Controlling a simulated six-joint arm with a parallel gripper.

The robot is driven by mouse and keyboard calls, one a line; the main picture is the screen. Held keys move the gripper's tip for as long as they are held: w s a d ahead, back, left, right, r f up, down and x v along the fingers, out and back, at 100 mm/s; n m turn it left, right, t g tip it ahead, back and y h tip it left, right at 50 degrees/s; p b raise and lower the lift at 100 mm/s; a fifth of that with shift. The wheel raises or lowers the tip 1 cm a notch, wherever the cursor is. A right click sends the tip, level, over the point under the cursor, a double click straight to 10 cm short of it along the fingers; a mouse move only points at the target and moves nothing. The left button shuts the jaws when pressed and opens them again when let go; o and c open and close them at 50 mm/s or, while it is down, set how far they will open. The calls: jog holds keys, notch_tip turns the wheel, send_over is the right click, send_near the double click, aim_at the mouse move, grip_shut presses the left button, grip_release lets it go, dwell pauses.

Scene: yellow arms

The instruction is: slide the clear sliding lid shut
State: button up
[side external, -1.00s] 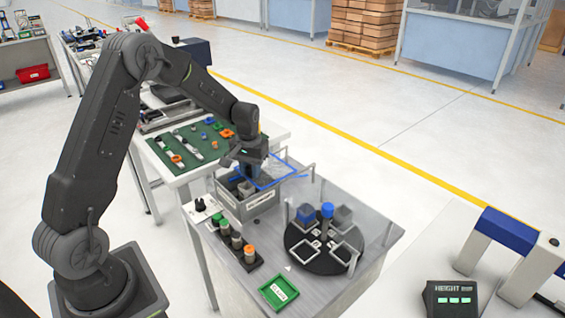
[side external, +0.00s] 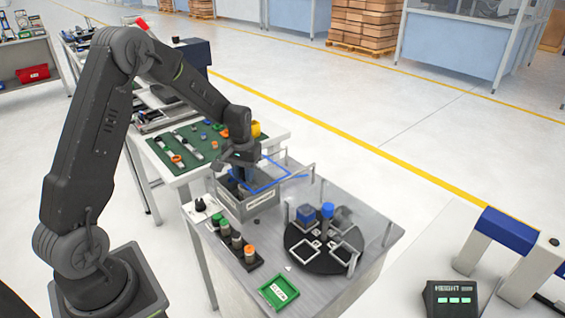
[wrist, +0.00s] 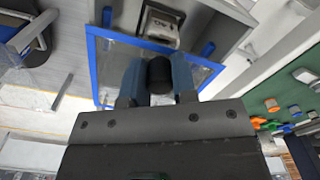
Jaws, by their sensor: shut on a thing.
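The clear sliding lid has a blue frame (side external: 272,183) and lies flat over part of the grey box (side external: 262,201) in the side view. In the wrist view its blue edge (wrist: 93,72) and clear pane show below my fingers. My gripper (side external: 241,174) is over the lid. In the wrist view my gripper (wrist: 158,80) is shut on a dark round knob (wrist: 160,70) of the lid. Part of the box is uncovered, and a labelled block (wrist: 161,26) shows inside it. My gripper hides part of the lid and box in the side view.
A dark round fixture (side external: 316,255) with square frames stands to the right of the box. A rack of capped cylinders (side external: 236,243) and a green tray (side external: 279,291) are in front. A green mat (side external: 180,150) with small parts lies behind left.

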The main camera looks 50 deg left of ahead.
jog(key=shift+s, duration=0.15)
jog(key=shift+s+f, duration=0.1)
jog(key=shift+s, duration=1.1)
jog(key=shift+s, duration=1.15)
jog(key=shift+s, duration=0.2)
jog(key=o, duration=0.5)
jog(key=shift+r, duration=0.2)
